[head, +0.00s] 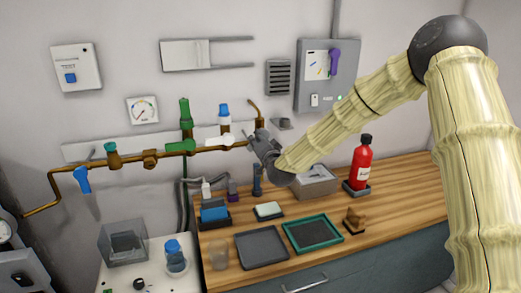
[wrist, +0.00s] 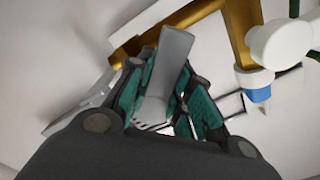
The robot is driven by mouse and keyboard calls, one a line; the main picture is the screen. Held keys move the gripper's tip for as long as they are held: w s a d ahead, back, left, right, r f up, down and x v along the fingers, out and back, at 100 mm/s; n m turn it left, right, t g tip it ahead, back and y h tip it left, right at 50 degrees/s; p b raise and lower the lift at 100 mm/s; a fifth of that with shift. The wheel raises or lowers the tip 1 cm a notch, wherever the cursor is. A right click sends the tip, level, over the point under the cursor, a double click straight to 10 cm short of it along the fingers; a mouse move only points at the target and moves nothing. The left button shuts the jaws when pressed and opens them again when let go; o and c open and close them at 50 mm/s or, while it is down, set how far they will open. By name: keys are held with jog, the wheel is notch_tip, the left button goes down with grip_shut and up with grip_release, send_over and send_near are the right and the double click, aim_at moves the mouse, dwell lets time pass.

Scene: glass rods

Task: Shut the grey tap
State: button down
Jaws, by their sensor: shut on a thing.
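The grey tap's lever (wrist: 174,58) shows in the wrist view as a flat grey bar. It stands between the teal-padded fingers of my gripper (wrist: 163,92), which is shut on it. The lever slants up and to the right, toward the brass pipe (wrist: 236,28). In the head view my gripper (head: 256,138) is at the right end of the wall pipe (head: 196,150). There the gripper hides the grey tap, so I cannot tell the lever's angle to the pipe in that view.
A white tap handle (wrist: 283,42) with a blue part is close on the right in the wrist view. Along the pipe are a green handle (head: 181,147) and a blue handle (head: 82,180). Below is a wooden bench with trays (head: 262,262), a grey box (head: 316,187) and a red extinguisher (head: 361,166).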

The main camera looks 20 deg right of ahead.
jog(key=m+b, duration=0.4)
jog(key=shift+a+r+m, duration=0.15)
jog(key=shift+a+m, duration=0.05)
jog(key=shift+m, duration=0.1)
jog(key=shift+a+r+m+b, duration=0.1)
jog(key=shift+r+m+b, duration=0.2)
jog(key=shift+m+b, duration=0.65)
jog(key=shift+r+m+b, duration=0.3)
jog(key=shift+m+b, duration=0.5)
jog(key=shift+m, duration=0.15)
jog(key=shift+r, duration=0.1)
jog(key=c, duration=1.3)
grip_release()
jog(key=shift+o, duration=0.2)
jog(key=s, duration=1.2)
jog(key=shift+d, duration=0.2)
